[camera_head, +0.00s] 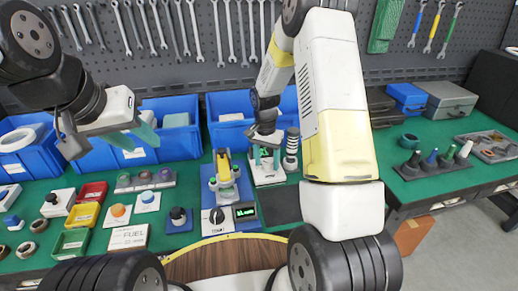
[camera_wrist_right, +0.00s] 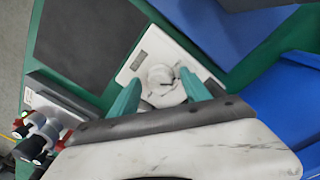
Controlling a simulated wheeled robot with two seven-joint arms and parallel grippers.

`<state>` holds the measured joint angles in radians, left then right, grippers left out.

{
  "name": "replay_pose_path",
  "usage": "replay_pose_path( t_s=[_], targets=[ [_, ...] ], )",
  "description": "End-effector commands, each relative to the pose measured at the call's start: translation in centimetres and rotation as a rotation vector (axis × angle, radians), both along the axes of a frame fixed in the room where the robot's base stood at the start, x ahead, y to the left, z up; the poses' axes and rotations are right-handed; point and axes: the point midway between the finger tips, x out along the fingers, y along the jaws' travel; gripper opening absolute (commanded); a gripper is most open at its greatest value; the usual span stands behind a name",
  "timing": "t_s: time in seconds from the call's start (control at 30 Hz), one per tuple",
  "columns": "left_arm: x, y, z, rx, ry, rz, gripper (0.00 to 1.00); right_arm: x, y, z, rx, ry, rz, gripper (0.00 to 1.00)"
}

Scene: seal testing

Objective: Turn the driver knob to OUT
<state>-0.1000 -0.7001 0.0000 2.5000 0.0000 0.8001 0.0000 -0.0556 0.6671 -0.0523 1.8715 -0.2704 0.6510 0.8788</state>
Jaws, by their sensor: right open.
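A pale round knob (camera_wrist_right: 160,75) sits on a white plate (camera_wrist_right: 142,56) in the right wrist view. Its label is too small to read. My right gripper (camera_wrist_right: 161,90) is open, with one teal finger on each side of the knob; I cannot tell whether they touch it. In the head view the right gripper (camera_head: 266,158) is over the white plate (camera_head: 267,181) and hides most of the knob. My left gripper (camera_head: 125,130) hangs above the blue bins at the left; its finger gap is unclear.
A blue test unit (camera_head: 207,193) with a yellow lever, a black knob and a green display stands left of the plate. A striped cylinder (camera_head: 291,150) stands close on its right. Blue bins (camera_head: 180,142) line the back. A dark mat (camera_head: 281,204) lies in front.

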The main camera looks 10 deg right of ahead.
Motion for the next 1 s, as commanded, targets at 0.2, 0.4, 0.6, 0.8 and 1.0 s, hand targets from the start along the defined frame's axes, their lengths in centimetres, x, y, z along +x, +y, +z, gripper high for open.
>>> replay_pose_path(
  t_s=[0.2, 0.4, 0.6, 0.8, 1.0],
  targets=[
    [0.00, 0.00, 0.00, 0.000, 0.000, 0.000, 0.36, 0.00, 0.00, 0.03, 0.000, 0.000, 0.000, 0.16],
    [0.00, 0.00, 0.00, 0.000, 0.000, 0.000, 0.36, 0.01, 0.01, 0.05, 0.000, 0.000, 0.002, 0.00],
    [0.00, 0.00, 0.00, 0.000, 0.000, 0.000, 0.36, -0.01, 0.00, 0.06, 0.000, 0.000, 0.037, 0.00],
    [0.00, 0.00, 0.00, 0.000, 0.000, 0.000, 0.36, -0.05, -0.03, 0.06, -0.001, 0.001, 0.143, 0.00],
    [0.00, 0.00, 0.00, 0.000, 0.000, 0.000, 0.36, -0.08, -0.06, 0.07, 0.000, 0.000, 0.301, 0.00]
  ],
)
